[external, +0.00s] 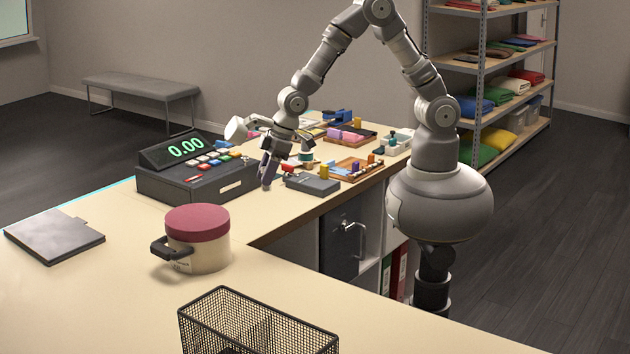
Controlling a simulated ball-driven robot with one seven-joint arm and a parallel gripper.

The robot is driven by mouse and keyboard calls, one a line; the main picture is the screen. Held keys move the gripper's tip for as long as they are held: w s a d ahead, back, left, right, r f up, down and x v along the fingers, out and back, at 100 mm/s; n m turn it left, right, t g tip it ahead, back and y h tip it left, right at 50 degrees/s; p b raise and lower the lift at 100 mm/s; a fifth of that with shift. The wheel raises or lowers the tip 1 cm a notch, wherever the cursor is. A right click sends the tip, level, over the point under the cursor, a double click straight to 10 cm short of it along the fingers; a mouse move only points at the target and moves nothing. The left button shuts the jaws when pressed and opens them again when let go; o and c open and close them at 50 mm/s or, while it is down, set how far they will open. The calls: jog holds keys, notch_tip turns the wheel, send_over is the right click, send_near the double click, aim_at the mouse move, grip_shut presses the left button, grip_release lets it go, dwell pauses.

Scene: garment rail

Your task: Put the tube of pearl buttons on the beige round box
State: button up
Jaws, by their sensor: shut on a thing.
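The beige round box (203,254) stands upright on the near counter, left of centre, with a dark red top and a black handle-like part on its left side. My gripper (267,176) points down just right of the cash register, beyond the round box and well apart from it. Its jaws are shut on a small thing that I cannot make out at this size. I cannot tell the tube of pearl buttons apart from the gripper or the small things behind it.
The cash register (196,170) is close left of my gripper. A dark grey box (313,184) and a wooden tray (350,168) with small items lie to its right. A wire basket (258,325) stands in front, a grey folder (55,236) far left. Counter around the round box is clear.

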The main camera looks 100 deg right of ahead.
jog(key=w, duration=0.5)
jog(key=w+a+f, duration=0.1)
jog(key=w, duration=0.4)
jog(key=w+a, duration=0.1)
jog(key=w, duration=0.4)
jog(key=shift+a+f+p, duration=0.2)
jog(key=shift+f+p, duration=0.05)
jog(key=shift+p, duration=0.05)
jog(key=shift+w+f, duration=0.15)
jog(key=shift+f, duration=1.6)
jog(key=shift+f, duration=0.1)
jog(key=o, duration=1)
jog(key=shift+f, duration=0.1)
jog(key=shift+o, duration=0.2)
